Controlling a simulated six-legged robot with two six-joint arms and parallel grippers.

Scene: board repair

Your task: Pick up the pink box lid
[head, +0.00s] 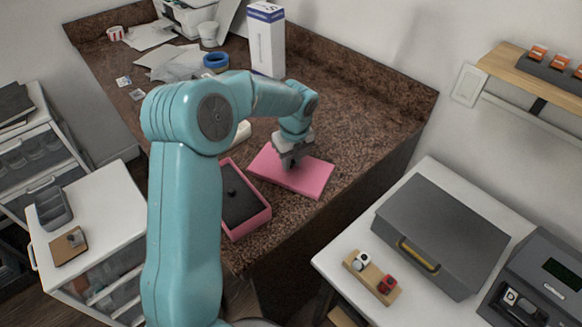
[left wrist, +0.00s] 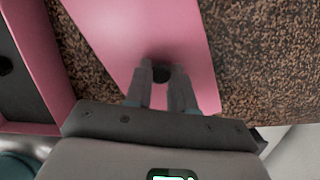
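The pink box lid (head: 312,181) is a flat pink panel on the brown speckled counter, and it fills the upper middle of the left wrist view (left wrist: 125,30). A small dark knob (left wrist: 161,72) stands on it. My left gripper (head: 289,163) points down at the lid. In the left wrist view its two fingertips (left wrist: 162,80) are apart, one on each side of the knob. I cannot tell whether they press on it. The open pink box (head: 257,222) with a dark inside is left of the lid, partly hidden by my arm. My right gripper is not in view.
A tall white box (head: 266,42), a blue tape roll (head: 216,61) and a white cup (head: 208,34) stand farther back on the counter (head: 385,100). A grey case (head: 440,230) sits on a white table at right. The counter right of the lid is clear.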

